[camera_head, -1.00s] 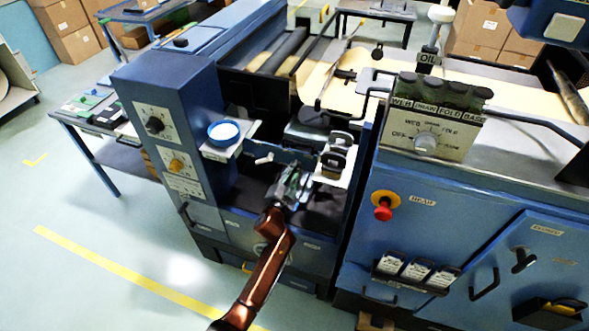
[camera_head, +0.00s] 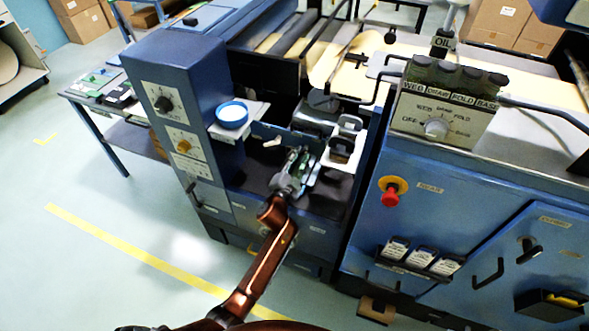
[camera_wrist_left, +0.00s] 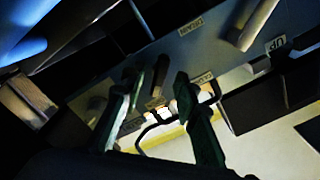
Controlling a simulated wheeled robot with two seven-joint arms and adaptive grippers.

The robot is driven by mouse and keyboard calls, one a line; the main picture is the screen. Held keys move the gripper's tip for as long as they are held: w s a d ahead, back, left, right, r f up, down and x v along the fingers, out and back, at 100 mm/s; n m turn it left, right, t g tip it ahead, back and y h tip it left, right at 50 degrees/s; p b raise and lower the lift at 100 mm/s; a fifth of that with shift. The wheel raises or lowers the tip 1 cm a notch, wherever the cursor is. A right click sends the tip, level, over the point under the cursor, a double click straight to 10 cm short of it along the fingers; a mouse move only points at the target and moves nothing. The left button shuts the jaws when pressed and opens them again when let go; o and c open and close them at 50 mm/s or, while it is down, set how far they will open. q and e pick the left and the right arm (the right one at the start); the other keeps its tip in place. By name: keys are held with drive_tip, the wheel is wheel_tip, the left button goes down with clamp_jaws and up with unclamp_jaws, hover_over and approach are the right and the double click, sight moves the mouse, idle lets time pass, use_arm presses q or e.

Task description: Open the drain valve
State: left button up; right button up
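My left gripper (camera_head: 298,163) is over the low front bay of the blue machine, its arm coming up from the bottom. In the left wrist view its two dark green fingers (camera_wrist_left: 165,108) stand apart with nothing clearly held between them. A small pale lever (camera_head: 271,142) sits on the blue plate just left of the gripper in the head view. An upside-down label that seems to read DRAIN (camera_wrist_left: 190,26) is on the blue-grey panel beyond the fingers. I cannot tell for sure which part is the drain valve. My right gripper is not in view.
A blue cabinet with knobs (camera_head: 164,104) stands left of the bay, with a white-and-blue round dish (camera_head: 231,115) on a ledge. To the right are a selector panel (camera_head: 436,128) and a red button (camera_head: 390,197). A black wire loop (camera_wrist_left: 150,125) shows behind the fingers. Floor at left is clear.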

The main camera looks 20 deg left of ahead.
use_arm(q)
drive_tip(key=s, duration=0.9)
drive_tip(key=shift+s+a, duration=0.1)
drive_tip(key=shift+s, duration=0.1)
drive_tip(key=shift+a, duration=0.1)
